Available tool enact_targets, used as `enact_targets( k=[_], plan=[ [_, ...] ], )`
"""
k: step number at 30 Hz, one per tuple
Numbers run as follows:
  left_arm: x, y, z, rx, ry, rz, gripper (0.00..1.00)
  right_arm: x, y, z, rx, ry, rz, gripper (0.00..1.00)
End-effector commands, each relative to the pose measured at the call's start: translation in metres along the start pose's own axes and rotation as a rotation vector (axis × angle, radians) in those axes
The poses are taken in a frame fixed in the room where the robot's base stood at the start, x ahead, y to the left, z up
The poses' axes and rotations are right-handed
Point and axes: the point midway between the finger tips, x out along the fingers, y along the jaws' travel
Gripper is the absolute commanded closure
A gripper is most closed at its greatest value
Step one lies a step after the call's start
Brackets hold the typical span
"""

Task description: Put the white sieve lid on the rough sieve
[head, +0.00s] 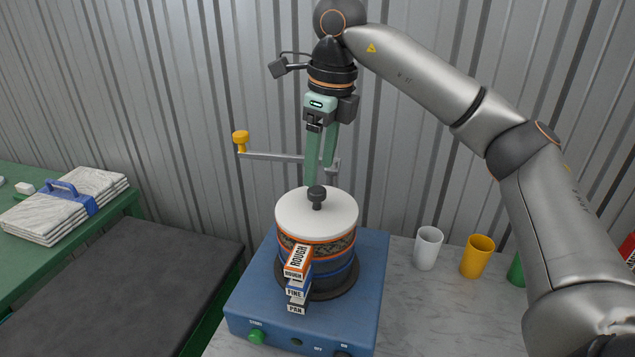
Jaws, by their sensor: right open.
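The white sieve lid (290,214) with a dark knob (317,197) sits on top of the sieve stack and looks level. Directly under it is the rough sieve (341,247), with an orange rim and a label reading ROUGH. A blue-banded sieve labelled FINE (296,291) and a part labelled PAN are below it. My right gripper (320,176) points down just above the knob, open, its green fingers apart; whether they touch the knob I cannot tell. My left gripper is not in view.
The stack stands on a blue shaker machine (246,301) on a marble-look table. White (428,248) and yellow (477,256) cups stand to the right, with a green one partly hidden by my arm. A yellow-knobbed metal arm (270,156) is behind the stack.

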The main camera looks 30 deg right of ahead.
Motion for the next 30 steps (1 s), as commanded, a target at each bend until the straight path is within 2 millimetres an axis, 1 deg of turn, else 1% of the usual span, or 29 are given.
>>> enact_targets(
  k=[1,3,6,9,14,30],
  plan=[
    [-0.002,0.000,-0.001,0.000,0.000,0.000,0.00,-0.014,0.000,0.001,0.000,-0.004,-0.001,0.32],
    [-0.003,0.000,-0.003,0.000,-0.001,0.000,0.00,-0.029,0.000,0.001,0.000,-0.002,-0.001,0.32],
    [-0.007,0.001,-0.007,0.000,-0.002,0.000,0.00,-0.047,0.000,0.001,0.000,-0.001,-0.002,0.32],
    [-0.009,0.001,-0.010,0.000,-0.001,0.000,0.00,-0.056,0.000,0.001,-0.001,0.000,0.000,0.32],
    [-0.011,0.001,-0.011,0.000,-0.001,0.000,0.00,-0.062,0.000,0.000,-0.001,0.001,0.000,0.32],
    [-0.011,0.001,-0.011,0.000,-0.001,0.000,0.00,-0.061,0.000,0.000,-0.001,0.002,0.001,0.32]
  ],
)
